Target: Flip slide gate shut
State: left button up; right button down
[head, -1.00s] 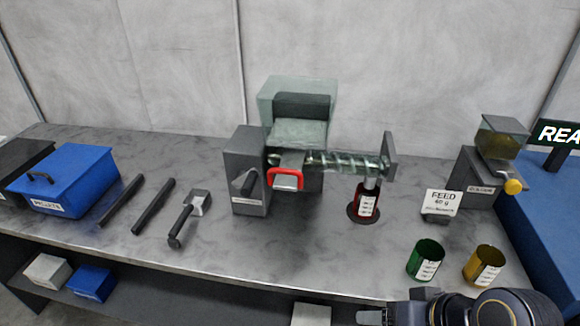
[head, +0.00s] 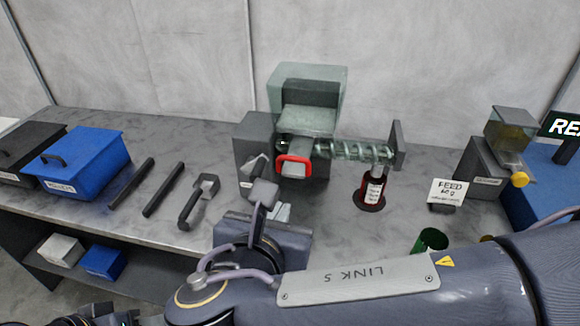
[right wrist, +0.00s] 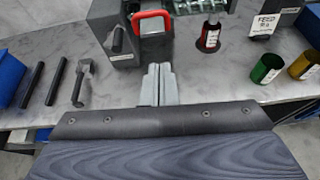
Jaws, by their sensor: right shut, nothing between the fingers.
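The slide gate (head: 297,146) is a grey plate with a red-rimmed handle (head: 293,165) at the front of the machine, below its pale see-through hopper. The handle also shows at the top of the right wrist view (right wrist: 152,22). My right gripper (head: 281,211) is shut and empty, low in front of the machine and apart from the handle. In the right wrist view its fingers (right wrist: 158,72) are together, pointing toward the handle. My right arm hides part of the bench front. Part of my left gripper (head: 128,318) shows at the bottom left edge; its jaws are unclear.
A grey box with a lever (head: 255,128) adjoins the gate on the left. A red jar (head: 373,188) stands under the screw's right end. Dark bars (head: 163,189) and a blue bin (head: 80,165) lie left. A green cup (head: 431,239) is partly behind my arm.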

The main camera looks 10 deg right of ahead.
jog(key=shift+s+a+r+n+t, duration=0.15)
jog(key=shift+a+r+n+t, duration=0.2)
jog(key=shift+a, duration=0.2)
send_near(290, 170)
jog(key=d, duration=0.1)
jog(key=shift+w+d+r+p, duration=0.15)
jog(key=shift+w+d+p, duration=0.1)
jog(key=shift+w, duration=0.45)
jog(key=shift+w+d+r+p, duration=0.1)
jog(key=shift+w+d+p, duration=0.15)
jog(key=shift+w, duration=0.45)
jog(key=shift+w+d+r+p, duration=0.15)
jog(key=shift+w+d+p, duration=0.1)
jog(key=shift+w, duration=0.45)
